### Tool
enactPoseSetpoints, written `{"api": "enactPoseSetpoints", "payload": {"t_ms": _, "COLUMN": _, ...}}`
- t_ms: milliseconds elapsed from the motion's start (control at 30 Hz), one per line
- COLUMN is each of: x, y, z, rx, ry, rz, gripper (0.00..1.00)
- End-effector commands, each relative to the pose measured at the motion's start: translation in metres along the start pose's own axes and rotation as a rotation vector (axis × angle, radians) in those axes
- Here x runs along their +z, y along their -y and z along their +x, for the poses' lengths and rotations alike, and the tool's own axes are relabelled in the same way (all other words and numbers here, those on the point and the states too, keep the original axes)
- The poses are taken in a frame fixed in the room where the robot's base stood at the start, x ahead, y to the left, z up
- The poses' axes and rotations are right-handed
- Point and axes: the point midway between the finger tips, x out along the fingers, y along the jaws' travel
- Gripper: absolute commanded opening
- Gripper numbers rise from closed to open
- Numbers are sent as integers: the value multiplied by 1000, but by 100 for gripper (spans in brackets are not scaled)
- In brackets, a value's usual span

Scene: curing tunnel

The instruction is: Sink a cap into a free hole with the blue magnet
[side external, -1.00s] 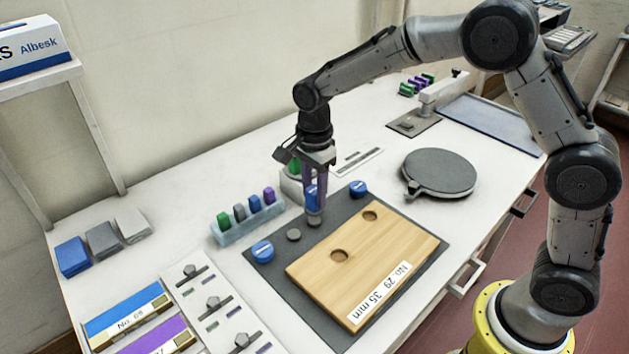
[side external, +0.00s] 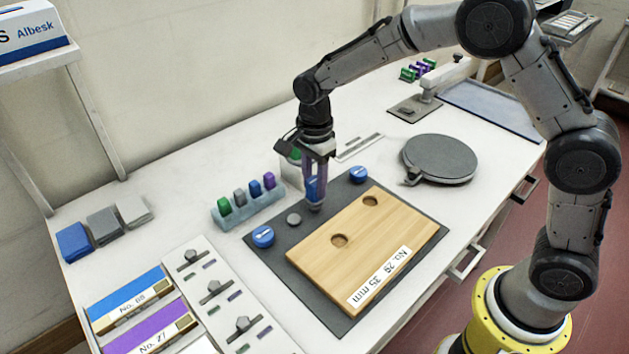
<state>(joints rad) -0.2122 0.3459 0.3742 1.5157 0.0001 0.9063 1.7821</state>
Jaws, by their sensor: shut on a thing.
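My gripper (side external: 315,192) is shut on the blue magnet (side external: 311,188) and holds it upright over the dark mat, just left of the wooden board. A small grey tip shows at the magnet's lower end; I cannot tell whether it is part of the magnet or a cap. The wooden board (side external: 330,272), labelled "No. 29 35 mm", has two open round holes, a front one (side external: 339,240) and a back one (side external: 370,201). A blue cap (side external: 263,236) and a grey disc (side external: 294,219) lie on the mat left of the board. Another blue cap (side external: 359,174) lies behind it.
A pale rack (side external: 246,211) with several coloured pegs stands left of my gripper. A white block with a green top is partly hidden behind the gripper. A round grey plate (side external: 438,158) lies at right. Clips and labelled boxes (side external: 130,300) fill the front left.

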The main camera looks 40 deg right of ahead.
Motion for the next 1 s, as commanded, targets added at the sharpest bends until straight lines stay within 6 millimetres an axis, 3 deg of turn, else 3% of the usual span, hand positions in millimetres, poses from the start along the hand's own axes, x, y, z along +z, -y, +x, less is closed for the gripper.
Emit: {"api": "enactPoseSetpoints", "payload": {"t_ms": 1000, "x": 0, "y": 0, "z": 6, "rx": 0, "ry": 0, "rz": 0, "gripper": 0}}
